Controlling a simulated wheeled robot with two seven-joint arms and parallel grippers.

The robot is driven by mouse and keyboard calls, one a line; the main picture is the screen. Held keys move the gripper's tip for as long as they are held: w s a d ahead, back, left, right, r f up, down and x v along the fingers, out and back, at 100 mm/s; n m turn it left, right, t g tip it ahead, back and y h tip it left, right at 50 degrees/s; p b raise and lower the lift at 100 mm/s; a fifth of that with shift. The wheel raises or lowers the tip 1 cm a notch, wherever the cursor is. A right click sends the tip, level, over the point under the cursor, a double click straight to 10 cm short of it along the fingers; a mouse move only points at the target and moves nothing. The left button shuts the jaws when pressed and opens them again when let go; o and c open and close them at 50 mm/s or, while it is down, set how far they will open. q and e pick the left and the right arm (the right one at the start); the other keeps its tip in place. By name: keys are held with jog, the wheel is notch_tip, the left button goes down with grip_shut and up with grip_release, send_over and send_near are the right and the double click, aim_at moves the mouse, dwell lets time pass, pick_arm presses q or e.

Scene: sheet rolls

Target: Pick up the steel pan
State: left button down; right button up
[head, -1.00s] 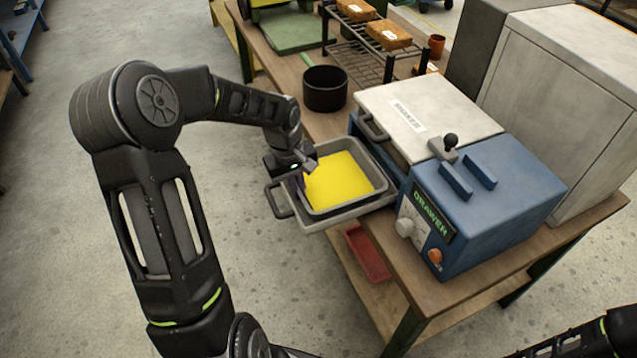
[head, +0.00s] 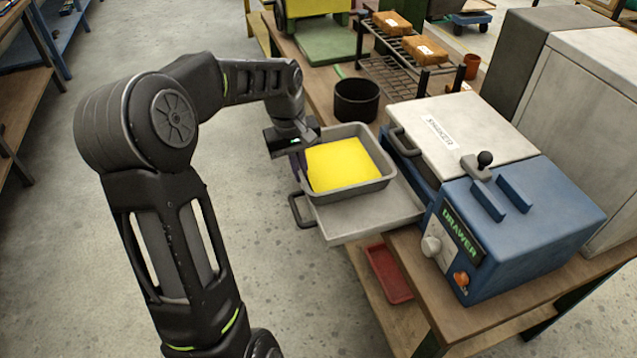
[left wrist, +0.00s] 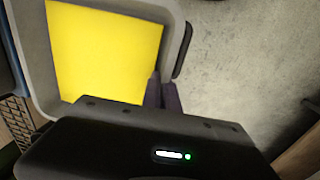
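The steel pan (head: 352,196) is a grey rectangular tray with a yellow sheet (head: 348,164) lying in it. It hangs a little above the pulled-out drawer (head: 395,205), roughly level. My left gripper (head: 303,163) is shut on the pan's left rim. In the left wrist view its purple fingertips (left wrist: 163,92) straddle the wall of the pan (left wrist: 100,98), next to the yellow sheet. My right gripper is not in view.
The blue drawer machine (head: 535,235) with a white lid (head: 455,115) stands right of the pan. A black pot (head: 356,100) stands behind it on the wooden bench. A rack (head: 395,75) with brown blocks is farther back. A red tray (head: 388,275) lies on the lower shelf.

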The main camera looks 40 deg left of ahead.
pick_arm(q)
jog(key=s+a+b, duration=0.1)
jog(key=s+a, duration=0.1)
jog(key=a, duration=1.2)
jog(key=shift+s+b, duration=0.3)
jog(key=shift+b, duration=0.05)
